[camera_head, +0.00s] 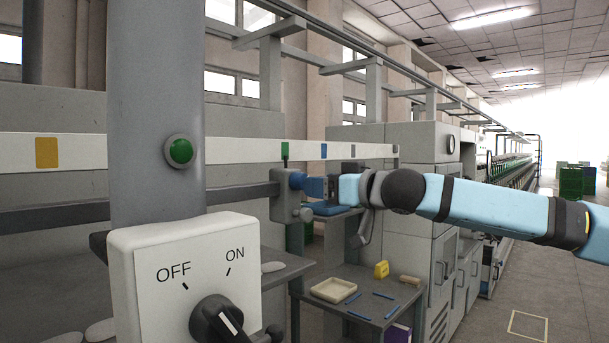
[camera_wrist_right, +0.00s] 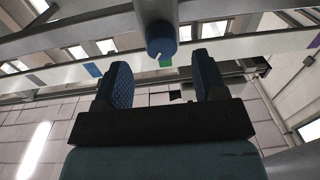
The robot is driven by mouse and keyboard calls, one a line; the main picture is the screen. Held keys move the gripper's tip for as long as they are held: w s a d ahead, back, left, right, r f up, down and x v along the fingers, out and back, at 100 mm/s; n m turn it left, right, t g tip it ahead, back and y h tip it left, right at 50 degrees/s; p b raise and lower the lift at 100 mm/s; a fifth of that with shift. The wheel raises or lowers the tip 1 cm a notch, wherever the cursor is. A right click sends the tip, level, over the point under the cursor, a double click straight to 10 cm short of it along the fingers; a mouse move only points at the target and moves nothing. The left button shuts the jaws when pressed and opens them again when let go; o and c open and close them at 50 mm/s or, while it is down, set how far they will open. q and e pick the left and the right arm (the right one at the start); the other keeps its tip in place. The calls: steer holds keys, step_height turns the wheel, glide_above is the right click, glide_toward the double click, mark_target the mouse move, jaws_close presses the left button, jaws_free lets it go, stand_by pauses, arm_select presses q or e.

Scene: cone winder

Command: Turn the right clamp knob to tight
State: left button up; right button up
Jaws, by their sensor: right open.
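The right clamp knob (camera_head: 296,180) is blue and sits on a grey clamp body (camera_head: 281,204) on the long rail. In the right wrist view the knob (camera_wrist_right: 161,40) shows a white mark near its lower edge. My right gripper (camera_head: 317,187) points left at the knob from the right. My left gripper is not in view.
A white switch box (camera_head: 184,280) with OFF and ON marks stands on a grey column (camera_head: 155,110) at the front left. A green button (camera_head: 179,151) is above it. Below my arm a table (camera_head: 385,322) holds a tray (camera_head: 334,290) and several small items.

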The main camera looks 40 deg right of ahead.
mark_target(300, 181)
steer(key=w+p, duration=0.3)
steer(key=w, duration=0.1)
steer(key=shift+a+r, duration=0.2)
steer(key=shift+a, duration=0.05)
steer(key=shift+w+a+f+p, duration=0.1)
steer(key=shift+w+f+p, duration=0.05)
steer(key=shift+w+p, duration=0.45)
steer(key=shift+c, duration=0.5)
steer(key=c, duration=0.8)
steer(key=shift+c, duration=0.2)
